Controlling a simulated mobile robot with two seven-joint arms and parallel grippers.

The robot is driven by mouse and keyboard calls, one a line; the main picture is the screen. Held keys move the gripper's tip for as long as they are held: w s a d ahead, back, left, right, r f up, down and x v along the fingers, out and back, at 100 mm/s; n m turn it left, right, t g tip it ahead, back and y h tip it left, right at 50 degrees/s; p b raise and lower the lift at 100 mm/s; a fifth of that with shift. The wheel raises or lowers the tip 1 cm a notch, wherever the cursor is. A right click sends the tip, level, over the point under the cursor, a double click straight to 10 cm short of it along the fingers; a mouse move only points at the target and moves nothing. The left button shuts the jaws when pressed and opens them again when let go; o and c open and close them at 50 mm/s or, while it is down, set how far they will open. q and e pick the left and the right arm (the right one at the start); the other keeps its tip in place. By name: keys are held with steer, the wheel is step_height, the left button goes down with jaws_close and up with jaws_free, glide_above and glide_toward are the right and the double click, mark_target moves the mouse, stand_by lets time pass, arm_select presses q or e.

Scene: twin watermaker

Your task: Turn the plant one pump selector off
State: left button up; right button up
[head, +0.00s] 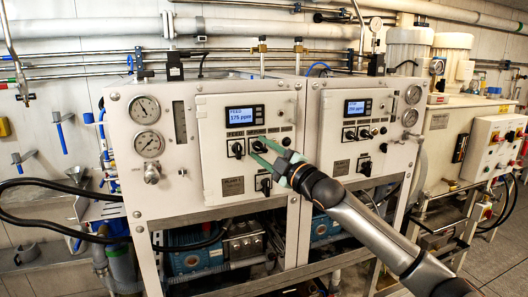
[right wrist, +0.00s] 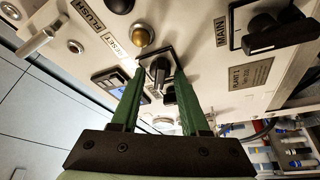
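The plant one panel (head: 212,112) carries a lit display reading FEED 175 ppm and a row of black selectors. In the right wrist view the fingertips (right wrist: 161,72) stand either side of a black selector knob (right wrist: 158,70) on a square plate. The fingers are apart; I cannot tell whether they touch the knob. No pump label is readable. Another selector (head: 237,149) sits to the left. My left gripper is not in view.
The MAIN selector (right wrist: 275,35) is beside the PLANT 1 plate (right wrist: 249,75). A gold button (right wrist: 144,35) sits close to the fingertips. Gauges (head: 148,143) are at the left.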

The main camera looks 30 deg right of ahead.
steer(key=shift+s, duration=0.1)
steer(key=shift+s+f, duration=0.15)
steer(key=shift+s, duration=0.05)
steer(key=b+v, duration=0.5)
steer(key=v, duration=0.7)
stand_by(0.5)
